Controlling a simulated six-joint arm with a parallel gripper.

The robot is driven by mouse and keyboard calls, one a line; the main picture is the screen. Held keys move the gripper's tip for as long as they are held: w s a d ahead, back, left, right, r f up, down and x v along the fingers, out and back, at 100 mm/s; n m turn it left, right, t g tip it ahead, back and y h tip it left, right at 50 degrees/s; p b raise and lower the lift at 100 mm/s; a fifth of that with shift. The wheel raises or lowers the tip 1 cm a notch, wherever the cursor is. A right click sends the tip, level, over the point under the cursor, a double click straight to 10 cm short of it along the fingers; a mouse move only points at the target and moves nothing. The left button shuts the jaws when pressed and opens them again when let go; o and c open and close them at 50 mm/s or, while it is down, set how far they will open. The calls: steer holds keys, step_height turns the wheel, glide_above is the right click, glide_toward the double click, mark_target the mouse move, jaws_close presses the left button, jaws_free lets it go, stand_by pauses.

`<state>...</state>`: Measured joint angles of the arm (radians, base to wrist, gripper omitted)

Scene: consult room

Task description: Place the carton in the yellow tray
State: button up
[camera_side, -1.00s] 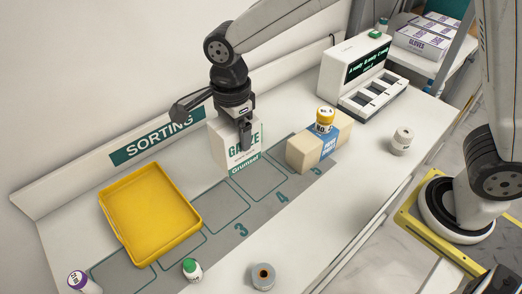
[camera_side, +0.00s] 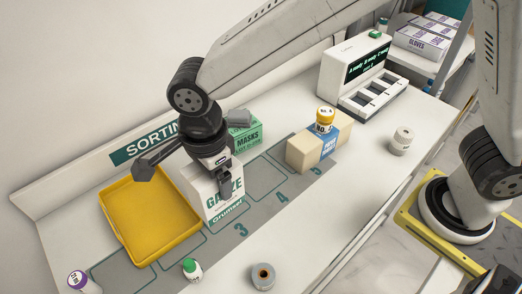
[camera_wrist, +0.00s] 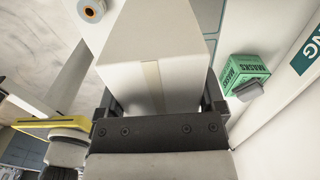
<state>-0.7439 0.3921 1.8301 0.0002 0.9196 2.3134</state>
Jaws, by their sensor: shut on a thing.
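The carton (camera_side: 223,203) is a white box with green GAUZE lettering. My gripper (camera_side: 225,182) is shut on it from above, with one finger across its lettered face. In the wrist view the white carton (camera_wrist: 158,60) fills the space between the jaws. The yellow tray (camera_side: 150,216) lies at the left of the bench and is empty. The carton is close to the tray's right edge in the side view; I cannot tell how high it is above the bench.
A green MASKS box (camera_side: 246,134) stands behind the carton. A beige pack with a blue band (camera_side: 309,152) bears a yellow-capped jar (camera_side: 325,119). A green-capped bottle (camera_side: 192,270), a purple-capped bottle (camera_side: 79,281) and a grey roll (camera_side: 263,276) stand near the front.

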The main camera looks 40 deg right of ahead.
steer(key=w+a+f, duration=0.7)
steer(key=w+f, duration=0.2)
steer(key=w, duration=0.1)
steer(key=shift+w, duration=0.25)
steer(key=shift+a, duration=0.1)
steer(key=shift+w+a+f, duration=0.1)
steer(key=shift+w+f, duration=0.1)
steer(key=shift+f, duration=1.65)
steer(key=shift+f, duration=0.1)
steer(key=o, duration=1.1)
